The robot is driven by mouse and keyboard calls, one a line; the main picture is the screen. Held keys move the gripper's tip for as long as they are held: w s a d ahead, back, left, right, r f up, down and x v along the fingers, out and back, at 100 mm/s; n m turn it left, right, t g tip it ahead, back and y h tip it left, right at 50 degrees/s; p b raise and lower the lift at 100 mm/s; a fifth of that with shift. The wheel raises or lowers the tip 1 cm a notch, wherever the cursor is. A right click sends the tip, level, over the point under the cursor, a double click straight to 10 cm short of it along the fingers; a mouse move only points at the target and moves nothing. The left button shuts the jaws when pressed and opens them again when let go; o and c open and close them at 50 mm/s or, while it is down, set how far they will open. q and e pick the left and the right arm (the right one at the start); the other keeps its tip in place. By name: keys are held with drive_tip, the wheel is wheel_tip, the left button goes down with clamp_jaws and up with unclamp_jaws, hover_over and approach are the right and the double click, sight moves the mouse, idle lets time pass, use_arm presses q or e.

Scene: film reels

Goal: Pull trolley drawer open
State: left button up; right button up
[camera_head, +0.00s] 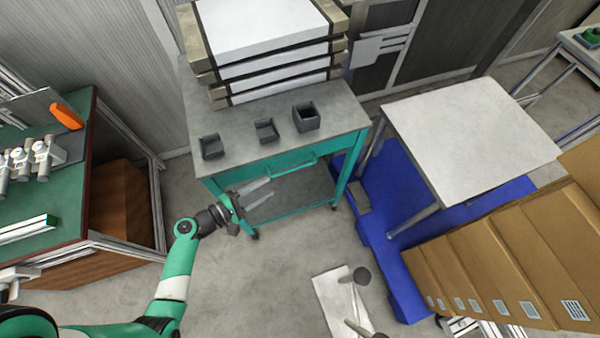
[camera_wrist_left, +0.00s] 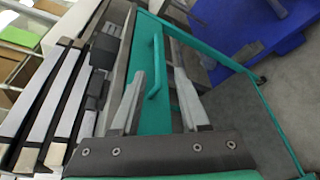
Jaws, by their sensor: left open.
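The trolley (camera_head: 345,112) is a teal frame with a grey top, standing upright in the middle of the head view. Its teal drawer front (camera_head: 236,178) faces me and looks closed, with a teal bar handle (camera_head: 295,165) across it. My left gripper (camera_head: 270,191) is open and empty in front of the drawer, left of the handle's middle and apart from it. In the left wrist view the handle (camera_wrist_left: 157,68) lies beyond and between the two spread fingers (camera_wrist_left: 160,105). My right gripper is not in view.
Stacked white slabs and small grey bins (camera_head: 306,117) sit on the trolley top. A green bench (camera_head: 75,165) stands left. A white table (camera_head: 470,130) on a blue pallet (camera_head: 400,270) and cardboard boxes (camera_head: 500,250) stand right.

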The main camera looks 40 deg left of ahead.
sight(292, 168)
use_arm(q)
drive_tip(key=b+x, duration=0.1)
drive_tip(key=x, duration=0.6)
drive_tip(key=a+b+x, duration=0.1)
drive_tip(key=x, duration=0.3)
drive_tip(key=shift+w+b, duration=0.25)
drive_tip(key=shift+b, duration=0.1)
drive_tip(key=shift+w, duration=0.35)
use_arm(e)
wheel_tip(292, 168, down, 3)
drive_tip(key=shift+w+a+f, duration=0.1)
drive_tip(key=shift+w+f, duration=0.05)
use_arm(q)
clamp_jaws()
idle(0.3)
